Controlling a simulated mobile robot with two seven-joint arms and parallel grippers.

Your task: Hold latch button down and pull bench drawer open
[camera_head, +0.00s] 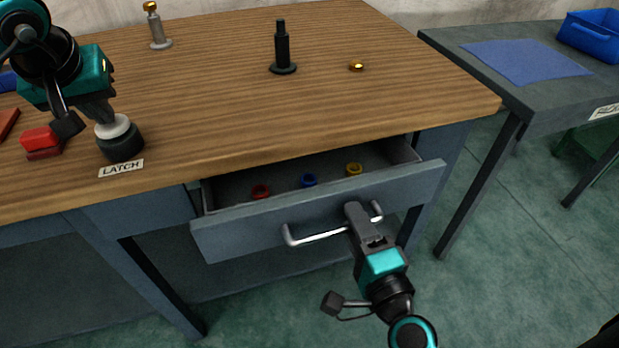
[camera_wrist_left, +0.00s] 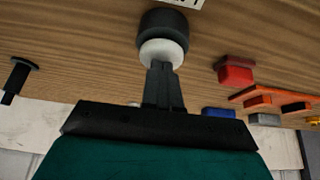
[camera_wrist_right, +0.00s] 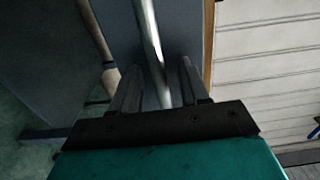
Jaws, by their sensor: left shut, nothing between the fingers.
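The latch button (camera_head: 113,127) is a white cap on a dark round base (camera_head: 122,148), at the bench's front edge behind the LATCH label (camera_head: 121,168). My left gripper (camera_head: 104,118) is shut and empty, its fingertips against the white cap; the left wrist view also shows them at the cap (camera_wrist_left: 162,53). The grey-blue bench drawer (camera_head: 235,237) stands partly open. My right gripper (camera_head: 357,210) is at the right part of its metal handle (camera_head: 318,236). In the right wrist view its fingers lie on both sides of the bar (camera_wrist_right: 152,40); whether they grip it is unclear.
A red block (camera_head: 40,140) is left of the button. A black post (camera_head: 282,48) stands on the bench. A side table (camera_head: 470,65) is at right.

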